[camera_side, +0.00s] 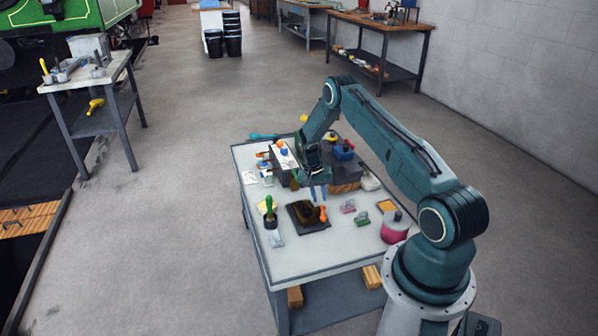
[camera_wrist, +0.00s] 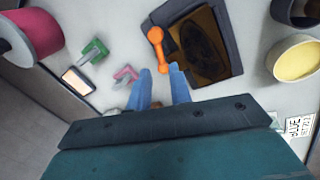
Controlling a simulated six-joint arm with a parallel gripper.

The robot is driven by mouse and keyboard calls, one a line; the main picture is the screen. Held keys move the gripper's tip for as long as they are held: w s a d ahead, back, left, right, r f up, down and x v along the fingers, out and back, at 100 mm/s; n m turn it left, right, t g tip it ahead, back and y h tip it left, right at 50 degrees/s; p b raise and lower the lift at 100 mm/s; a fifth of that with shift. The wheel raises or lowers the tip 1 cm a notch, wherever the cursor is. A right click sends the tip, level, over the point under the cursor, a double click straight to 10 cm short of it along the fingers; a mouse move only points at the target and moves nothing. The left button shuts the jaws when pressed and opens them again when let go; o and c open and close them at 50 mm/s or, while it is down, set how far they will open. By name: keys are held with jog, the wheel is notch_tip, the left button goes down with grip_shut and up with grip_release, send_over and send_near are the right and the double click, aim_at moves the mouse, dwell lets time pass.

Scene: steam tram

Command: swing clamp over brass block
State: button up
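An orange clamp (camera_side: 322,213) stands at the right edge of a black base plate (camera_side: 302,226) on the bench. In the wrist view, the orange clamp (camera_wrist: 157,40) is a short bar with rounded ends along the left edge of the plate. A dark brownish-gold block (camera_wrist: 203,48), seemingly the brass block, lies on the plate to its right. The clamp lies beside the block, not across it. My gripper (camera_side: 319,192) is above the bench behind the plate. Its blue fingers (camera_wrist: 159,72) are apart and empty, with the clamp's near end in line with the gap; height above it is unclear.
A pink spool (camera_side: 394,228), a green clip (camera_side: 362,219), a pink clip (camera_side: 348,206) and an orange-faced card (camera_side: 387,206) lie right of the plate. A green-handled tool (camera_side: 270,211) stands left. Dark boxes crowd the bench's back. The front bench surface (camera_side: 320,255) is clear.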

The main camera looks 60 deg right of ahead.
aim_at(323, 212)
jog(key=shift+s+d+f, duration=0.1)
jog(key=shift+s+f, duration=0.1)
jog(key=shift+f, duration=0.8)
jog(key=shift+s+d+f, duration=0.1)
jog(key=shift+s+f, duration=0.1)
jog(key=shift+f, duration=0.85)
jog(key=shift+s+d+f, duration=0.1)
jog(key=shift+s+f, duration=0.1)
jog(key=shift+f, duration=0.8)
jog(key=shift+c, duration=0.4)
grip_shut()
